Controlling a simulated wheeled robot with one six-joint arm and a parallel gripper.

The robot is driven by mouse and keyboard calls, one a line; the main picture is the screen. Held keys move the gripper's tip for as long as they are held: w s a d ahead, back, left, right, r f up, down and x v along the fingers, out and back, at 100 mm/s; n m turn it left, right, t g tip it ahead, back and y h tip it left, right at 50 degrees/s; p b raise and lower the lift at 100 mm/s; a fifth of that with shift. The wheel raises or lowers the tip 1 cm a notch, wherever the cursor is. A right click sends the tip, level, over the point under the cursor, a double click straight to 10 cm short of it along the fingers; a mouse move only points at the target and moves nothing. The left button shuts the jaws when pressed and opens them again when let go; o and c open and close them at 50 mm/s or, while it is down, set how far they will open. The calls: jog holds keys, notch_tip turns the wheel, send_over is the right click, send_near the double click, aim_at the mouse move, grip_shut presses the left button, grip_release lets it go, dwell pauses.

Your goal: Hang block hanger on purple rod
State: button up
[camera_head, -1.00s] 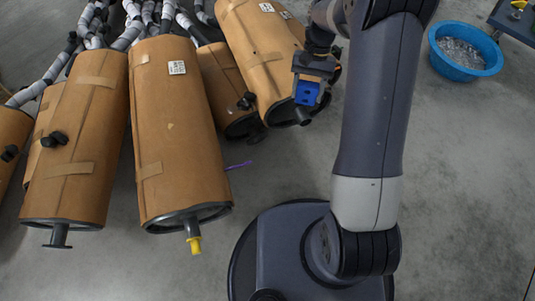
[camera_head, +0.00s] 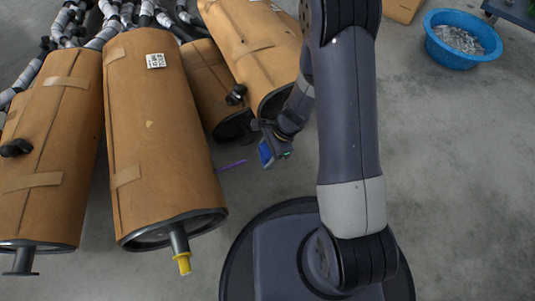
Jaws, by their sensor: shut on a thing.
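My gripper (camera_head: 269,145) is shut on a small blue block, the block hanger (camera_head: 265,153), and holds it near the middle of the view. The hanger is tilted, and its hanging part is too small to make out. The thin purple rod (camera_head: 231,165) sticks out to the right from beside the large middle muffler (camera_head: 155,125). The rod's tip is a little left of and below the hanger, with a gap between them in the picture. How far apart they are in depth I cannot tell.
Several brown-wrapped mufflers fill the left and top, one with a yellow-capped pipe (camera_head: 183,263) at its lower end. Another muffler (camera_head: 250,45) lies behind my gripper. A blue tub (camera_head: 462,40) stands at upper right. The floor to the right is clear.

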aim_at(233, 166)
jog(key=shift+s+a+f+b, duration=0.1)
jog(key=shift+s+a+b, duration=0.15)
jog(key=shift+a, duration=0.7)
jog(key=shift+s+a+f+b, duration=0.1)
jog(key=shift+s+a, duration=0.3)
jog(key=shift+a, duration=0.6)
jog(key=shift+s+a+f+b, duration=0.1)
jog(key=shift+s+a+b, duration=0.15)
jog(key=shift+a, duration=0.7)
jog(key=shift+s+a, duration=0.25)
jog(key=shift+a, duration=0.5)
jog(key=shift+s+a, duration=0.25)
jog(key=shift+a, duration=0.45)
jog(key=shift+s+a, duration=0.25)
jog(key=shift+a, duration=0.6)
jog(key=o, duration=1.2)
jog(key=shift+c, duration=0.2)
jog(key=shift+r, duration=0.1)
